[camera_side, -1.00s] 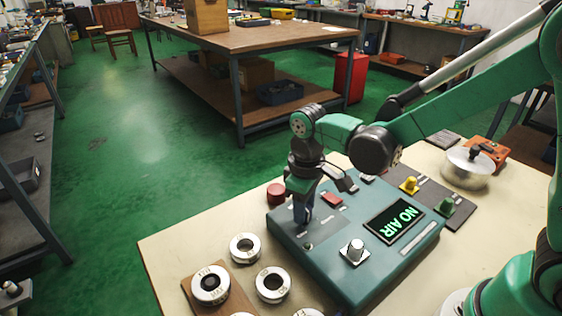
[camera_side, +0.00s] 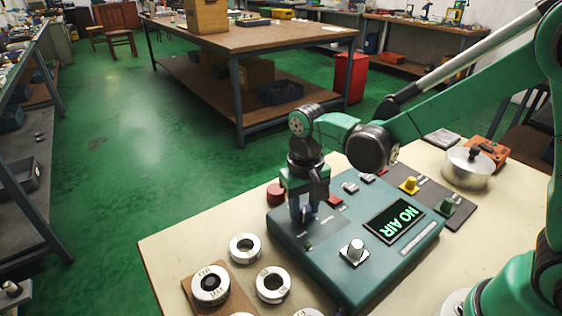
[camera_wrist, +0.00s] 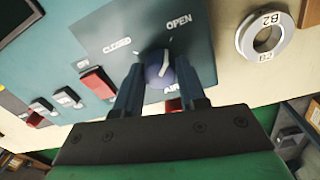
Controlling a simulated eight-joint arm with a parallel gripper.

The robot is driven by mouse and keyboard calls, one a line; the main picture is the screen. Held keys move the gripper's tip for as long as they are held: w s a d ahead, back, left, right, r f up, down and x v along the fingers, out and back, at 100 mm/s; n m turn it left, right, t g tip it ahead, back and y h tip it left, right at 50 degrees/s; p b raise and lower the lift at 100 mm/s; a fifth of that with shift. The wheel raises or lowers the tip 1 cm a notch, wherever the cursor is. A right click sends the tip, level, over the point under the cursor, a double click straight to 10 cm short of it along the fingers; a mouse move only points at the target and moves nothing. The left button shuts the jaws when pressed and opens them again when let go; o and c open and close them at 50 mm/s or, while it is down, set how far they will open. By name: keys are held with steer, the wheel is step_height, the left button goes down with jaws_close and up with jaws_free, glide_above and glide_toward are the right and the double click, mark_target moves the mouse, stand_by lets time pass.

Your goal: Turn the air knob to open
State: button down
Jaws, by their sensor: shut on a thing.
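The air knob (camera_wrist: 158,72) is round and blue with a white pointer mark. It sits on the dark plate of the teal control box (camera_side: 375,285), between the printed words CLOSED (camera_wrist: 117,46) and OPEN (camera_wrist: 179,20). In the wrist view the pointer slants up and right, roughly toward the OPEN side. My gripper (camera_side: 302,215) points down over the left part of the box. Its two fingers stand on either side of the knob and are shut on it. In the side view the fingers hide most of the knob.
A silver knob (camera_side: 355,249), red switches and a red button (camera_side: 275,193) are close by. Metal rings (camera_side: 245,247) lie in front on the cream table, one on a brown board. A lidded metal pot (camera_side: 466,170) stands at the back right.

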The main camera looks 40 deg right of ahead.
mark_target(303, 207)
stand_by(0.4)
steer(key=c, duration=0.5)
jaws_free()
steer(key=shift+a+r, duration=0.1)
steer(key=shift+r, duration=2.75)
steer(key=s+d+r+n+t, duration=0.2)
steer(key=s+d+r+t, duration=0.1)
steer(key=s+d+t, duration=0.3)
steer(key=shift+r+t, duration=0.3)
steer(key=shift+t, duration=0.3)
